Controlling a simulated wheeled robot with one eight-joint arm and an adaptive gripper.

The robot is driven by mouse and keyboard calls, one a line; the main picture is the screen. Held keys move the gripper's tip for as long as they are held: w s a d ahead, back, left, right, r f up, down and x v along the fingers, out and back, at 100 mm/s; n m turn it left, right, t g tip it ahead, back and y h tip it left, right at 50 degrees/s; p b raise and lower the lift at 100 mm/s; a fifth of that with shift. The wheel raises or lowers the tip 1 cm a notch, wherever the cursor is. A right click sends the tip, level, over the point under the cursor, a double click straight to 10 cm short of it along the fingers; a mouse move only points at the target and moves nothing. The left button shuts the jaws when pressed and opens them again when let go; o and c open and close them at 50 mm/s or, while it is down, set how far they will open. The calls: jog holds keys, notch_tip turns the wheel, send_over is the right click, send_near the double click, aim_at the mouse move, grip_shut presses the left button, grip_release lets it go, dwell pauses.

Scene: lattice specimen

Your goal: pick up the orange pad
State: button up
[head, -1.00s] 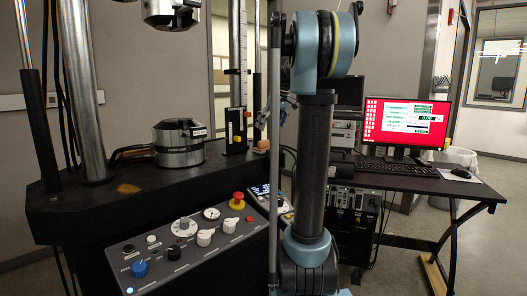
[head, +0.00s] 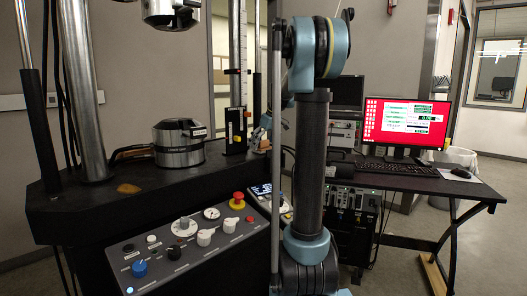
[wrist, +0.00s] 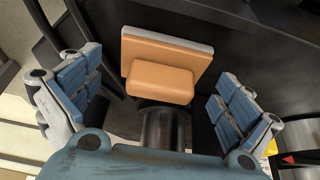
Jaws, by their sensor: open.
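In the wrist view, a small rounded orange pad (wrist: 160,82) lies in front of a larger orange slab (wrist: 165,48) with a grey edge. I cannot tell whether the two are joined. My gripper (wrist: 157,93) is open, with one blue-padded finger on either side of the small pad. Both fingers look apart from it, and nothing is held. In the head view, my arm hides most of the gripper, and I cannot make out the pad clearly there.
A dark cylinder (wrist: 162,127) stands just below the pad in the wrist view. The black testing machine bench (head: 75,207) carries a round metal fixture (head: 178,143) and a vertical scale (head: 236,70). A control panel (head: 190,240) fronts it. A desk (head: 410,182) with a red-screened monitor (head: 401,122) stands right.

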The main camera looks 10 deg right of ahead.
aim_at(264, 141)
jog(key=shift+c, duration=0.5)
jog(key=c, duration=1)
jog(key=shift+r, duration=0.1)
jog(key=shift+c, duration=0.2)
jog(key=shift+s+d+r, duration=0.15)
jog(key=shift+r, duration=0.4)
notch_tip(264, 141, up, 6)
jog(key=shift+f, duration=0.1)
jog(key=s+d, duration=0.3)
jog(key=s, duration=0.2)
jog(key=s+d, duration=0.4)
jog(key=s, duration=0.1)
jog(key=s+d, duration=0.4)
jog(key=s, duration=0.1)
jog(key=shift+s+d, duration=0.25)
jog(key=shift+s, duration=0.15)
jog(key=o, duration=0.4)
jog(key=c, duration=0.3)
